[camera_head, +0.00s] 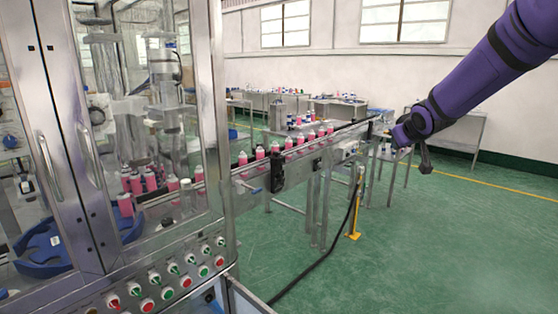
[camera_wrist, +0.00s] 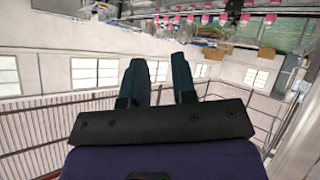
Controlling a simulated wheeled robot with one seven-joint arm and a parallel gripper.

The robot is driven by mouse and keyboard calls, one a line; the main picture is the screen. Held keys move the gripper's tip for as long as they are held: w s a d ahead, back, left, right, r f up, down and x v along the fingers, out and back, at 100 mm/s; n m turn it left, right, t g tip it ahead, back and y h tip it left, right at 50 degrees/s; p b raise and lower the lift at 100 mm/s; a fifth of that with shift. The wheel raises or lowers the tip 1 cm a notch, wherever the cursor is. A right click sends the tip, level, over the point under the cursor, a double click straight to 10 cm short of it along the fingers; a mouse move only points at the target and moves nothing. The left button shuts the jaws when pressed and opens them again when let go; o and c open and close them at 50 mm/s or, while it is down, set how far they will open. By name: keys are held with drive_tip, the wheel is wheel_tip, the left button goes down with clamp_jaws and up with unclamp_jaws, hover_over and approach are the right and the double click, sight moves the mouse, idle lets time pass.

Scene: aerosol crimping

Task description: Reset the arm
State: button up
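My purple arm reaches in from the upper right in the head view, with my gripper (camera_head: 412,160) at its end, to the right of the conveyor's far end. In the wrist view, the two dark fingers of my gripper (camera_wrist: 160,82) stand apart with a clear gap between them. Nothing is between the fingers. The wrist view is tilted, with the bottles and conveyor at its upper edge.
A glass-doored machine (camera_head: 105,130) with a button panel (camera_head: 165,280) fills the left. A conveyor (camera_head: 300,150) carries several pink bottles (camera_head: 260,153). A black cable (camera_head: 325,255) runs down to the floor. The green floor (camera_head: 450,240) at right is clear. Tables stand behind.

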drive_tip(key=s+a+r+m+g, duration=0.1)
drive_tip(key=s+r+g, duration=0.15)
drive_tip(key=s, duration=0.95)
drive_tip(key=s+r+m+g, duration=0.1)
drive_tip(key=s+r+m, duration=0.15)
drive_tip(key=s, duration=0.85)
drive_tip(key=s+a+f+g, duration=0.1)
drive_tip(key=s, duration=0.9)
drive_tip(key=s+a+f+g, duration=0.1)
drive_tip(key=s+a+f, duration=0.1)
drive_tip(key=s, duration=0.9)
drive_tip(key=shift+y, duration=0.4)
drive_tip(key=shift+w+a, duration=0.1)
drive_tip(key=shift+a, duration=0.1)
